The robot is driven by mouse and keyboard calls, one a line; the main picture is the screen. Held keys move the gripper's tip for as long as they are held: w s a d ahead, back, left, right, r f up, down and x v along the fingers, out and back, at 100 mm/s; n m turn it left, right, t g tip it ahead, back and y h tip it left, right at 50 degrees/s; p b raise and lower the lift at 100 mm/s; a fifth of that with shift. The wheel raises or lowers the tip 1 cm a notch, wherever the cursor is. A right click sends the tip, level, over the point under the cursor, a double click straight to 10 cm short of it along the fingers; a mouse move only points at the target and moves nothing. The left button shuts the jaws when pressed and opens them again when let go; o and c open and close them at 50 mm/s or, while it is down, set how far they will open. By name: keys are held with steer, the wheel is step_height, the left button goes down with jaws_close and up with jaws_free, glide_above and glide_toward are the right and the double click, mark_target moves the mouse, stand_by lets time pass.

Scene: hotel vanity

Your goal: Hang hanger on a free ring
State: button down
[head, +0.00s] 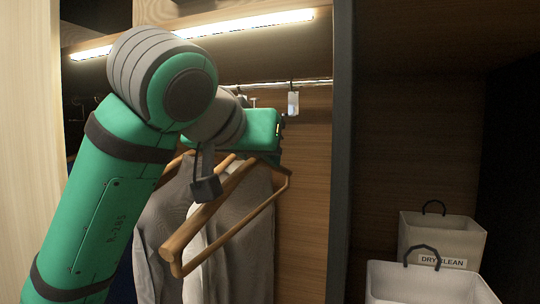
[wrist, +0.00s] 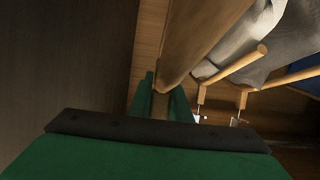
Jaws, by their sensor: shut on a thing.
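My gripper (head: 270,155) is shut on a wooden hanger (head: 222,203), near its top end. The hanger is bare and slants down toward the lower left, in front of hanging garments. The wrist view shows the hanger's bar (wrist: 190,40) running between my gripper's fingers (wrist: 163,100). In the head view, a pale fitting (head: 293,103) hangs by a dark hook from the rail (head: 305,83), above and right of my gripper, with no hanger on it. I cannot make out its ring clearly. My arm hides much of the rail to the left.
Grey and white garments (head: 258,215) hang on other wooden hangers (wrist: 262,56) close behind and left. A dark upright panel (head: 342,180) bounds the closet on the right. Two pale bins (head: 425,287), the rear one labelled DRY CLEAN (head: 470,240), stand beyond it.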

glide_toward(227, 183)
steer(key=shift+x, duration=2.75)
steer(key=shift+a, duration=0.1)
steer(key=shift+w, duration=0.1)
